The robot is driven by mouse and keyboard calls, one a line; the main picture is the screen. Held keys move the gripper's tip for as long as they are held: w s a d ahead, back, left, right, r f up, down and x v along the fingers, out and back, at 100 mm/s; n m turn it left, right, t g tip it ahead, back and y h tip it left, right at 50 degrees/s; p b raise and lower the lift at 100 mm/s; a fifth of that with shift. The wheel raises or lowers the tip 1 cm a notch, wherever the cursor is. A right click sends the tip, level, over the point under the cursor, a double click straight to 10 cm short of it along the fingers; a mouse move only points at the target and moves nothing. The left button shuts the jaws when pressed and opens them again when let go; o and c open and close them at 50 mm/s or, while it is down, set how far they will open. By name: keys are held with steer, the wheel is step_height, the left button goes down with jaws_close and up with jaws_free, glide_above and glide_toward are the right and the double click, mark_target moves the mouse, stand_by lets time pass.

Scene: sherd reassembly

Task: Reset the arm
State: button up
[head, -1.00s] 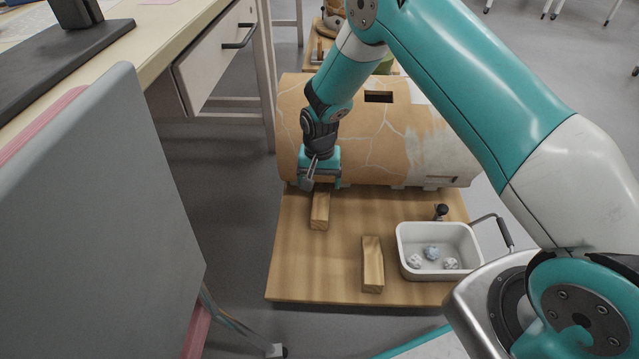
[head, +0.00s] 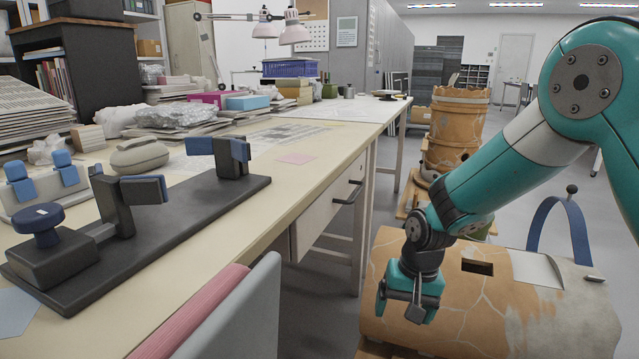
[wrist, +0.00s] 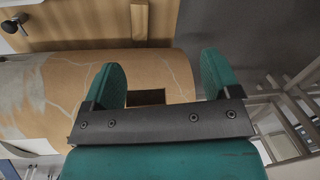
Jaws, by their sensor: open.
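My gripper (head: 408,308) is open and empty. In the head view it hangs in front of the left part of a large cracked terracotta vessel (head: 470,305) lying on its side. The vessel has a dark rectangular opening (head: 478,267) and a pale grey patch at its right. In the wrist view my two green fingers (wrist: 163,82) stand wide apart with nothing between them. The vessel (wrist: 60,88) and its opening (wrist: 146,97) show behind them. I cannot tell the exact gap between gripper and vessel.
A long workbench (head: 275,215) with a black clamp stand (head: 130,235) runs along the left. A grey chair back (head: 235,315) is in front of it. A blue strap arch (head: 560,225) rises behind the vessel. A stacked terracotta pot (head: 455,125) stands farther back.

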steer(key=s+a+r+n+y+p, duration=0.15)
steer(key=s+r+n, duration=0.25)
steer(key=s+r, duration=0.8)
steer(key=s+r+n+y+p, duration=0.15)
steer(key=s+r+n, duration=0.25)
steer(key=s+r, duration=0.7)
step_height(320, 180, up, 36)
steer(key=s+p, duration=0.2)
steer(key=p, duration=3.6)
steer(key=shift+s, duration=0.35)
steer(key=shift+d, duration=0.1)
jaws_close()
